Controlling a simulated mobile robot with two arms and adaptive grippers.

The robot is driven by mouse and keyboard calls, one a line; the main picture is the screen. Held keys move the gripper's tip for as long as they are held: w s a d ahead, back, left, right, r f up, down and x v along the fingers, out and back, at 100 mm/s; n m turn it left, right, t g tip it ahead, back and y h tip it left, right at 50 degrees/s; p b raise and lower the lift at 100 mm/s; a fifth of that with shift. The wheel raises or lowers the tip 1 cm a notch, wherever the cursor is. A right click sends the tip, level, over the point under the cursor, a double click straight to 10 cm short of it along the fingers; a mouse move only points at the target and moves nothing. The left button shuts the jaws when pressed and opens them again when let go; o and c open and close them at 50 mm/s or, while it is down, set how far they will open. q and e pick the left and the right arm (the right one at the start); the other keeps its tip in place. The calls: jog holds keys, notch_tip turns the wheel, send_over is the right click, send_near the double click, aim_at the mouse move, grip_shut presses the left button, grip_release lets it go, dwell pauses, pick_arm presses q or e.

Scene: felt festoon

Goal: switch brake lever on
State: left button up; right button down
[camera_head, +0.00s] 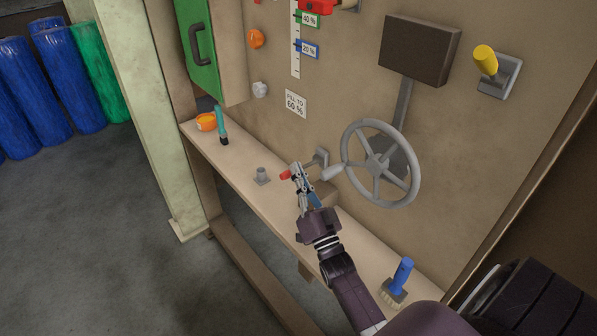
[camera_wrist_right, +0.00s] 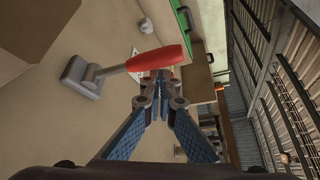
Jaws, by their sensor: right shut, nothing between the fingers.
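A lever with a red grip (camera_head: 285,175) sticks out from a grey wall mount (camera_head: 321,158) on the beige panel, left of the handwheel. In the right wrist view its red grip (camera_wrist_right: 156,59) lies across the picture just beyond my fingertips. My right gripper (camera_head: 299,176) is shut and empty, its tips close beside the red grip; I cannot tell if they touch. The gripper also shows in the right wrist view (camera_wrist_right: 160,92). A second lever with a yellow grip (camera_head: 485,60) is on the panel at the upper right. No label marks either lever. My left gripper is out of view.
A grey handwheel (camera_head: 379,163) with a side knob (camera_head: 334,171) stands right of my gripper. A blue-handled brush (camera_head: 398,279), a teal tool (camera_head: 220,124) and an orange bowl (camera_head: 206,122) are on the narrow shelf (camera_head: 240,181). A green cabinet door (camera_head: 197,48) is at upper left.

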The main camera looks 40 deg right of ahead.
dwell(0.3)
jog(key=shift+f, duration=0.1)
jog(key=s+a, duration=0.2)
jog(key=s, duration=1.1)
jog(key=shift+a+f, duration=0.2)
jog(key=shift+a, duration=0.05)
jog(key=shift+w, duration=0.15)
